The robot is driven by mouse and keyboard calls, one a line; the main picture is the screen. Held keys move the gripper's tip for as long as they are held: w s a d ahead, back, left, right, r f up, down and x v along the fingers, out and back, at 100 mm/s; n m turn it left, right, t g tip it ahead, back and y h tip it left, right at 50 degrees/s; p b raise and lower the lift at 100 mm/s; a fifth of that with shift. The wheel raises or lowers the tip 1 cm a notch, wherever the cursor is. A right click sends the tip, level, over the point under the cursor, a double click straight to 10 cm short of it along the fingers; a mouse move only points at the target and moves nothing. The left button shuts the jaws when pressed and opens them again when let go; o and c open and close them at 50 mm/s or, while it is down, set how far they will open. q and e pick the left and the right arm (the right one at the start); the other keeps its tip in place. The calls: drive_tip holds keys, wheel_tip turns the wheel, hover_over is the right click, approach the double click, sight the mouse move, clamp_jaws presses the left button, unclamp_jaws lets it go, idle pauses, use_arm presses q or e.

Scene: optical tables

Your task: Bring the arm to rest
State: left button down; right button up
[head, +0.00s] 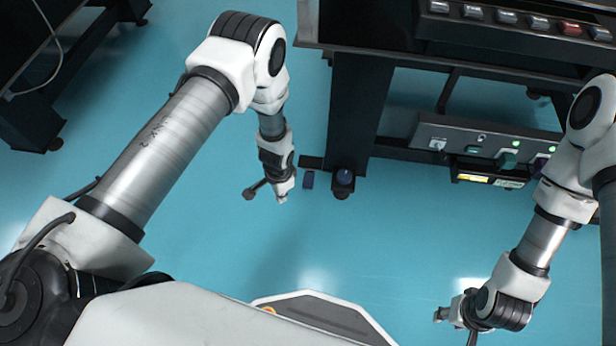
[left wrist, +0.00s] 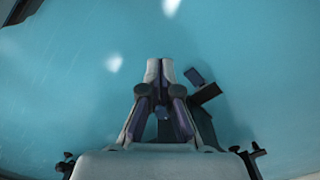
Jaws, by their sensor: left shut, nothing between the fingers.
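My left arm comes in from the left in the head view and hangs down, its gripper (head: 283,196) over the blue floor beside the foot of the dark table. In the left wrist view the two fingers of my left gripper (left wrist: 160,68) meet at their tips, shut with nothing between them. My right gripper (head: 440,315) is low at the bottom right of the head view. It is small and partly turned away, so I cannot see whether its fingers are open or shut.
A dark optical table (head: 361,25) stands at the top right, its leg (head: 358,110) just right of my left gripper. A control panel with lit switches (head: 485,145) sits below it. Another dark table (head: 25,60) is at the top left. Blue floor (head: 330,250) between my arms is clear.

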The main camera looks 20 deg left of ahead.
idle(0.3)
use_arm(q)
drive_tip(key=s+a+r+n, duration=0.2)
drive_tip(key=s+r+n, duration=0.15)
drive_tip(key=s, duration=0.75)
drive_tip(key=s+a+r+n, duration=0.1)
drive_tip(key=s+r+n, duration=0.3)
drive_tip(key=s, duration=0.8)
wheel_tip(320, 180, up, 24)
drive_tip(key=w+p, duration=0.2)
drive_tip(key=p, duration=2.1)
